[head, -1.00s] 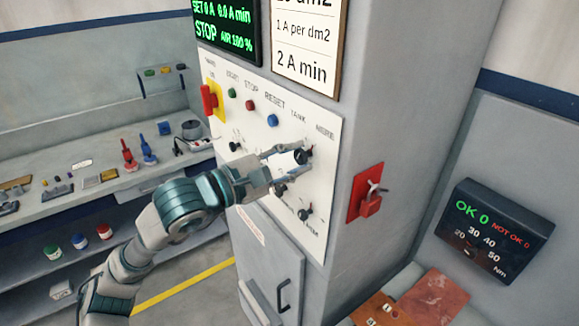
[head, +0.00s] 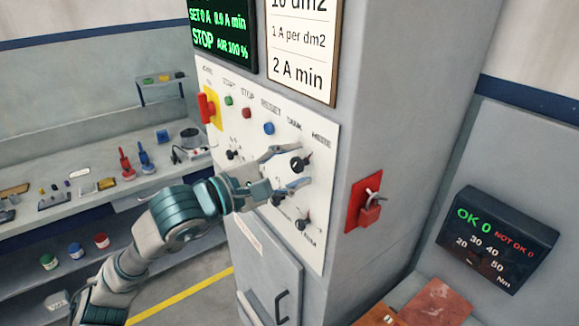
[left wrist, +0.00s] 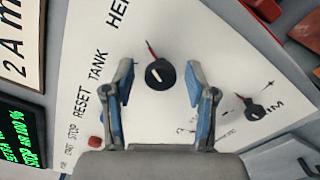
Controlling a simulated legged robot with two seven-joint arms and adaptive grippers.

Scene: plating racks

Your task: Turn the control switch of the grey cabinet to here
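The grey cabinet (head: 380,110) carries a white panel (head: 328,180) with the control switch (head: 298,164), a round black knob with a red pointer. The knob also shows in the left wrist view (left wrist: 159,75). In the head view its pointer leans up and right, on the side of the word HERE (head: 322,139); TANK (head: 294,125) is printed up and left. My left gripper (head: 289,168) is open, its blue-padded fingers on either side of the knob. In the left wrist view (left wrist: 159,68) clear gaps separate both pads from it. My right gripper is not in view.
Another knob (head: 303,220) sits lower on the panel. Coloured buttons (head: 247,113) and a red switch on yellow (head: 208,108) are at upper left. A workbench (head: 95,200) stands left, a torque display (head: 497,238) right.

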